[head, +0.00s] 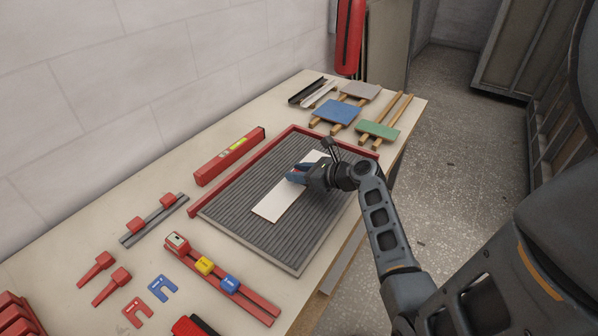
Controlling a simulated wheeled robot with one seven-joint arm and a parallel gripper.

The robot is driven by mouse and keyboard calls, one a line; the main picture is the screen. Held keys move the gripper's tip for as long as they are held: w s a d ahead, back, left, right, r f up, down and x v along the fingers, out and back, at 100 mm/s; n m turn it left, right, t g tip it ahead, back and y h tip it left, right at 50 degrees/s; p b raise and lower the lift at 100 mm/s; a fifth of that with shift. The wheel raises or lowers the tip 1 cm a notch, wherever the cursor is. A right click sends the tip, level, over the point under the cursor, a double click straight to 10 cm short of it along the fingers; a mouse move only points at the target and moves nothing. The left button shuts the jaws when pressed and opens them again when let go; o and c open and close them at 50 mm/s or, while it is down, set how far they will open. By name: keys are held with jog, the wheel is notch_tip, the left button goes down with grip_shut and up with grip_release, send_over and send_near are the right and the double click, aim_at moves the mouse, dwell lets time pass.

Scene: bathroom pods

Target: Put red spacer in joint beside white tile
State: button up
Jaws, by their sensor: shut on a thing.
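A long white tile (277,204) lies at a slant over the grey ridged bed (243,216), inside a red-edged frame. My gripper (297,175) is over the middle of the tile, its blue-tipped fingers spanning about the tile's width. It appears shut on the white tile, but the fingers hide the contact. I cannot tell whether the tile is pressed down or slightly raised. A red U-shaped spacer (138,312) lies on the table at the front left, far from my gripper. A blue spacer (162,288) lies beside it.
A red rail with coloured blocks (228,284) lies in front of the bed. A red level (230,155) lies behind it. Blue (338,111), grey (361,91) and green (378,131) tiles rest on wooden strips at the far end. Red wedges (104,276) lie at left.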

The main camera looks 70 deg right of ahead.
jog(key=shift+r, duration=0.2)
dwell(1.0)
jog(key=shift+f, duration=0.35)
dwell(1.0)
jog(key=shift+r, duration=0.35)
dwell(0.4)
jog(key=shift+w, duration=0.1)
dwell(1.1)
jog(key=shift+f, duration=0.5)
jog(key=o, duration=1.1)
jog(key=shift+b+v, duration=0.35)
jog(key=shift+v, duration=3.6)
